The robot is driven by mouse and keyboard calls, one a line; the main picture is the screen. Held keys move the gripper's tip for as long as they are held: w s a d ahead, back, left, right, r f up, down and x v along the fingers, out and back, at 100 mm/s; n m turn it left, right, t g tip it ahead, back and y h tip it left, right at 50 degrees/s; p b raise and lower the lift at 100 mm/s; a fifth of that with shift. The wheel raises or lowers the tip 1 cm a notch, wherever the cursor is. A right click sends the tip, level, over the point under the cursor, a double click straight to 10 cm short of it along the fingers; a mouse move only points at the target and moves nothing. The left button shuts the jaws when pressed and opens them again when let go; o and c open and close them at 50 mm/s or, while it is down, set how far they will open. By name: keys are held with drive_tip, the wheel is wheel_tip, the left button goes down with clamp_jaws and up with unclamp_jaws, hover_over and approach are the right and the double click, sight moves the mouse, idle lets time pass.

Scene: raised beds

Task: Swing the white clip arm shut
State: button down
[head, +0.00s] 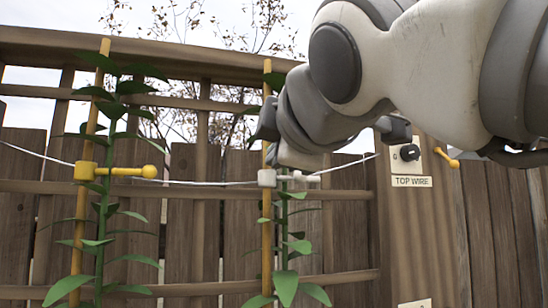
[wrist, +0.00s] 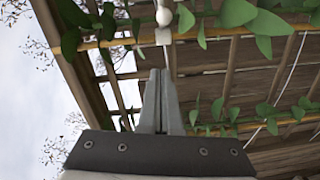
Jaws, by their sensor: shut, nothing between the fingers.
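The white clip (head: 267,178) sits on the right yellow stake, at the height of the wire. Its white arm (head: 312,179) sticks out to the right, with its middle partly hidden by the plant and close to my gripper. My gripper (head: 297,161) is just above that arm in the head view. In the wrist view the shut, empty fingertips (wrist: 160,72) point at the white clip body (wrist: 163,36), and the arm's round end (wrist: 164,16) is just beyond it. Whether the fingers touch the clip I cannot tell.
A yellow clip (head: 85,171) with a ball-ended arm is on the left stake (head: 92,130). Leafy plants climb both stakes. A thin wire (head: 215,183) runs across the wooden trellis. A post at right carries a dark knob (head: 409,152) and a "TOP WIRE" label (head: 411,181).

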drive_tip(key=w+d+p, duration=0.1)
drive_tip(key=w+d, duration=0.1)
drive_tip(key=w, duration=0.4)
drive_tip(key=shift+d+f, duration=0.25)
drive_tip(key=shift+f, duration=0.2)
drive_tip(key=shift+w+y, duration=0.1)
drive_tip(key=shift+y, duration=0.2)
drive_tip(key=shift+d, duration=0.1)
drive_tip(key=shift+d+n, duration=0.1)
drive_tip(key=shift+n, duration=0.2)
